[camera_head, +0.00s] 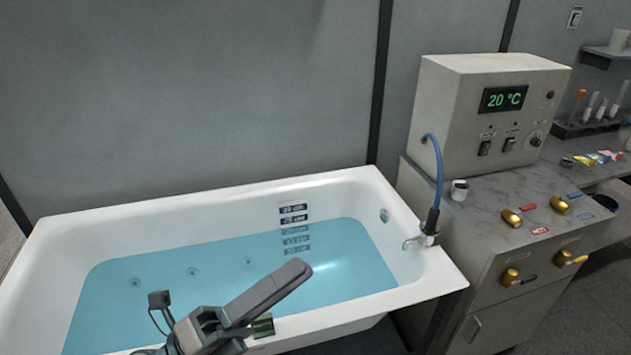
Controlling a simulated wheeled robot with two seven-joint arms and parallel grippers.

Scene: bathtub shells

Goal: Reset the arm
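My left gripper (292,280) comes in at the bottom centre of the head view, over the front part of the bathtub (120,222). A long dark grey finger points up and to the right, and its tip shows against the blue water (345,265). A second finger cannot be made out clearly, so I cannot tell whether the gripper is open or shut. I see no object held in it. A small camera-like block on a thin cable sticks up beside the wrist. My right arm and gripper are not in view.
A control box (490,115) reading 20 °C stands on a grey counter (485,205) right of the tub. A blue hose (438,170) runs from it to the tub's tap (415,241). Brass knobs (512,217), a small cup (459,190) and a tube rack (590,123) are there.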

